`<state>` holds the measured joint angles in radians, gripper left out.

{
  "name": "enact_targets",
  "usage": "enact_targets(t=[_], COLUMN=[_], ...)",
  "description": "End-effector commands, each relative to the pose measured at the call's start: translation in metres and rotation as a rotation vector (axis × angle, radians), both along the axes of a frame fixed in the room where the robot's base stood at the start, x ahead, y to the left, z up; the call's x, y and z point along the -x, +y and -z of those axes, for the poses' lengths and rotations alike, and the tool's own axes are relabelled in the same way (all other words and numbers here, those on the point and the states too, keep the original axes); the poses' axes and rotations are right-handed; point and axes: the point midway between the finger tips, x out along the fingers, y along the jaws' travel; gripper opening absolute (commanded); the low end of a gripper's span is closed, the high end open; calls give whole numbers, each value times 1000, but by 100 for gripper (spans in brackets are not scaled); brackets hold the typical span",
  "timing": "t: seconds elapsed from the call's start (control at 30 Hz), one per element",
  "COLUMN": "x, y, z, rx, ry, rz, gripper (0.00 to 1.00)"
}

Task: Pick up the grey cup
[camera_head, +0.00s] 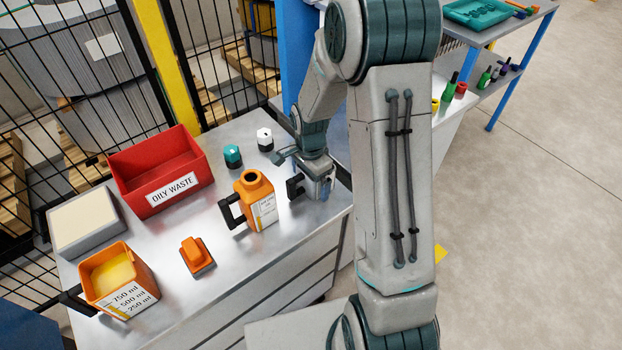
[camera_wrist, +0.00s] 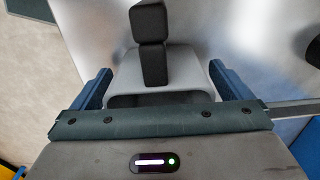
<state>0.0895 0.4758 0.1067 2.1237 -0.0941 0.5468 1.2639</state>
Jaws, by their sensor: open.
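The grey cup (camera_head: 322,188) stands upright near the right edge of the steel worktop, its black handle toward the left of the head view. My gripper (camera_head: 316,168) is over it and hides its top. In the wrist view, the grey cup (camera_wrist: 128,62) lies between the two blue fingers of my gripper (camera_wrist: 160,72). Its black handle sticks out toward the top of that view. The fingers are open, one on each side of the cup, with narrow gaps visible beside it. The cup's far side is hidden.
An orange oil jug (camera_head: 255,188) stands just left of the cup. White (camera_head: 264,140) and teal (camera_head: 232,156) capped bottles stand behind. A red bin (camera_head: 170,197), an orange measuring jug (camera_head: 128,297), an orange block (camera_head: 196,256) and a grey box (camera_head: 84,236) stand farther left.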

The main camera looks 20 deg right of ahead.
Motion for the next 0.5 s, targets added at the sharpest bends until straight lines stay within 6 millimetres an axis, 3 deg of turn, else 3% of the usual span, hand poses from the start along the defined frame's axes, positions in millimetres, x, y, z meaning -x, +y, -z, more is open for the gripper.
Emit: enact_targets(t=[0.07, 0.23, 0.5], x=[0, 0, 0], y=[0, 0, 0], z=[0, 0, -1], rx=[0, 0, 0], ry=[0, 0, -1], rz=[0, 0, 0], gripper=[98, 51, 49])
